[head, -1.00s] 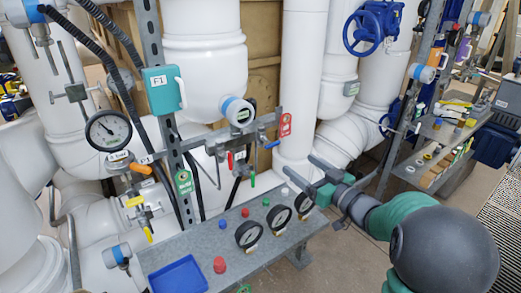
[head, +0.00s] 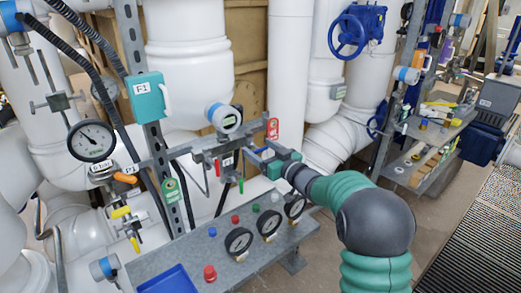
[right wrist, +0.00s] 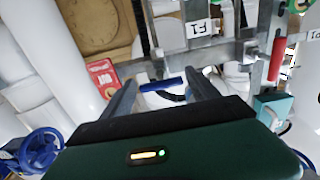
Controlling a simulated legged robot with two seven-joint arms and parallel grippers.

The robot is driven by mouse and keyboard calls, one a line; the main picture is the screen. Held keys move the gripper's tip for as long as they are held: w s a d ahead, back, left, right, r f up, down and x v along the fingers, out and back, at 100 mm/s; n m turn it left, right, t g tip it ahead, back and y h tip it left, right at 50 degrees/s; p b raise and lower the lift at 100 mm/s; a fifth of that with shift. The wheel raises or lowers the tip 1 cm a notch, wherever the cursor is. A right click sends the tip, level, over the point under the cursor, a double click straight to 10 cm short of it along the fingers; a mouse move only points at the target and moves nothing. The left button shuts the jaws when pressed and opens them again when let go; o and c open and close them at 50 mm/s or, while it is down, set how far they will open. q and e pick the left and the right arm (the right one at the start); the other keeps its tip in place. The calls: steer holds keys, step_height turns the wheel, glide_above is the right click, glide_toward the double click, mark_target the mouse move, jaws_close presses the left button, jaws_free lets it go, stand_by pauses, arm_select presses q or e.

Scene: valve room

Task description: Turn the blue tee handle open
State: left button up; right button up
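In the head view my right gripper (head: 258,152) reaches in from the right to the small valve manifold (head: 215,153) and largely covers the handle. My left gripper is not in view.
A red handle (head: 217,167) and a green handle (head: 240,185) hang close by on the manifold. A red tag (head: 272,129) is just above my gripper. Below is a grey bench (head: 190,252) with several black gauges and a blue tray (head: 168,280).

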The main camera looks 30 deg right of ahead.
steer(key=shift+a, duration=0.1)
steer(key=c, duration=1.2)
